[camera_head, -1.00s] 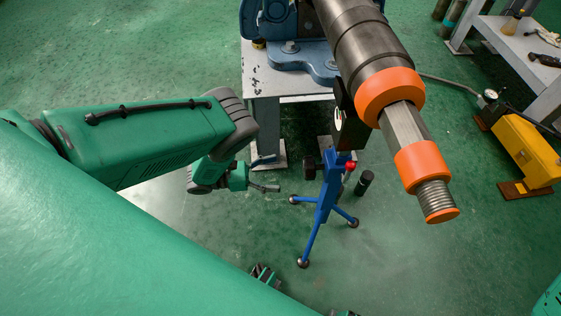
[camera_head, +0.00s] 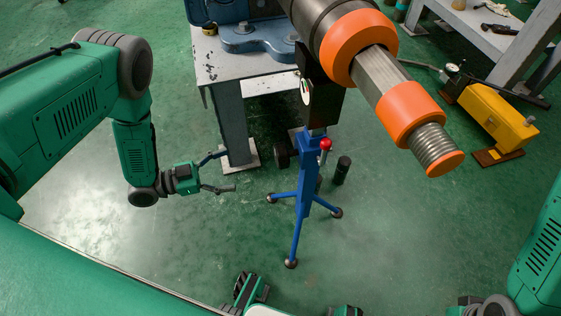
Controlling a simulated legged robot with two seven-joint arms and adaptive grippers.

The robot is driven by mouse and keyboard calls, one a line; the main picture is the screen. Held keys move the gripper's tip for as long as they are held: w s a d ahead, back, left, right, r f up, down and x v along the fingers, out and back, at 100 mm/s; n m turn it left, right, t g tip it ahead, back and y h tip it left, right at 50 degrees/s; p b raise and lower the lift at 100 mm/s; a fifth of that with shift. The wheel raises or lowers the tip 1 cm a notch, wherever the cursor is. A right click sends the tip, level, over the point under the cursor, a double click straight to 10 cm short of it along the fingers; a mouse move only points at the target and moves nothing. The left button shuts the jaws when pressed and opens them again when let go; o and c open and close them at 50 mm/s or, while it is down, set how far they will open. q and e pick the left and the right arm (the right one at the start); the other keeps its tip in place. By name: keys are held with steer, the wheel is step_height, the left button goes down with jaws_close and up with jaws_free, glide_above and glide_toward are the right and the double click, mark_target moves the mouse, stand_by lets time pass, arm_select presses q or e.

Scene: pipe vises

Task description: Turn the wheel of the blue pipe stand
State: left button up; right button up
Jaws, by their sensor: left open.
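The blue pipe stand (camera_head: 304,190) stands upright on the green floor on splayed legs with dark round feet. A small dark wheel (camera_head: 282,155) shows at the left of its upper post, partly in shadow. A red ball knob (camera_head: 325,144) is on the post's right side. The stand's top is under the dark pipe (camera_head: 325,15) with orange rings. My left gripper (camera_head: 224,172) is open and empty, to the left of the stand and apart from it, with its fingers pointing right.
A metal workbench (camera_head: 215,67) with a blue vise base (camera_head: 262,38) is behind the stand; its leg stands just beyond my left gripper. A black cylinder (camera_head: 342,170) stands right of the stand. A yellow tool (camera_head: 495,115) lies at the right.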

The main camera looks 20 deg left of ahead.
mark_target(276, 158)
arm_select(q)
steer(key=w+d+n+b, duration=0.1)
steer(key=w+d+n, duration=0.1)
steer(key=d, duration=0.2)
steer(key=w+d+n+b, duration=0.1)
steer(key=w+d+b, duration=0.1)
steer(key=w+d, duration=0.1)
steer(key=w+d+r+n+b, duration=0.1)
steer(key=w+d+n, duration=0.1)
steer(key=d, duration=0.3)
steer(key=shift+w+d+r+n+h, duration=0.1)
steer(key=shift+w+d+n+h, duration=0.2)
steer(key=shift+h, duration=0.1)
steer(key=shift+a, duration=0.1)
steer(key=c, duration=1.2)
